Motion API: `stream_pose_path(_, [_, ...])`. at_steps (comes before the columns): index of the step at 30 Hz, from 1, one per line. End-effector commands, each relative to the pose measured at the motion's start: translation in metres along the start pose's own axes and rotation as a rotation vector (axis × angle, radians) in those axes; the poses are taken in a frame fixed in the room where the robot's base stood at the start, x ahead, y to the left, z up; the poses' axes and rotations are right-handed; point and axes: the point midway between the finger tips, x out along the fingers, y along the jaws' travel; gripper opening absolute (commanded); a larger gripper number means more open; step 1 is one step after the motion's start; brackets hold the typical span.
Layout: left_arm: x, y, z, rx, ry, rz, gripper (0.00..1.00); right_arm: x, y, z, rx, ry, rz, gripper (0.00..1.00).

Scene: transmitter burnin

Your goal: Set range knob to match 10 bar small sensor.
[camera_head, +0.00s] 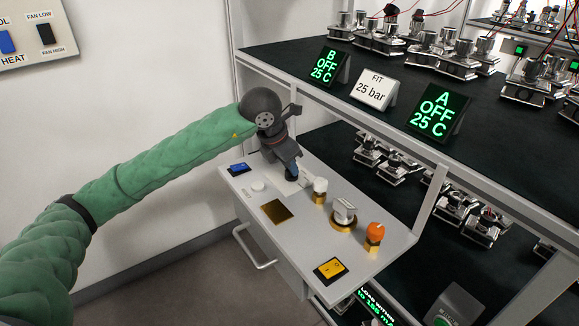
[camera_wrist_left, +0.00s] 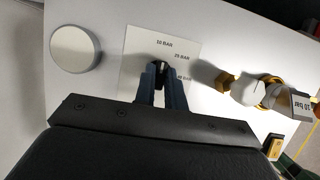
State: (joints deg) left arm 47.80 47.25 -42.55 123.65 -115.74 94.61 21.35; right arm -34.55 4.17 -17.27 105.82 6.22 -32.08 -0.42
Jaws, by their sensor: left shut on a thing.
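My left gripper (camera_head: 291,176) is shut on the small dark range knob (camera_wrist_left: 159,66) on the bench top. My right gripper is not in view.
A shelf with displays and a FIT 25 bar sign (camera_head: 374,90) stands behind.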

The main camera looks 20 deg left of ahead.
Motion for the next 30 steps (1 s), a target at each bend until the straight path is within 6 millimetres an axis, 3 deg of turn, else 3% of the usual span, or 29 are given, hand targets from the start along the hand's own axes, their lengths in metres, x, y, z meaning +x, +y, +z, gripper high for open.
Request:
stream_pose_path(9, [0.000, 0.000, 0.000, -0.003, 0.000, 0.001, 0.00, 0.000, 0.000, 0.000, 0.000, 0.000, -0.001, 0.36])
stream_pose_path(10, [0.000, 0.000, 0.000, -0.003, 0.000, 0.001, 0.14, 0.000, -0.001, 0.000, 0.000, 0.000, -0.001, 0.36])
stream_pose_path(13, [0.000, 0.000, 0.000, -0.002, 0.000, 0.001, 0.33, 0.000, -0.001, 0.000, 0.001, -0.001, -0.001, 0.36])
stream_pose_path(23, [-0.002, 0.000, 0.000, -0.002, -0.001, 0.001, 0.34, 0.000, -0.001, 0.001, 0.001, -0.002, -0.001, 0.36])
stream_pose_path(30, [-0.031, 0.001, 0.001, -0.002, -0.003, 0.003, 0.34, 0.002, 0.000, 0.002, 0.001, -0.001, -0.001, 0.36])
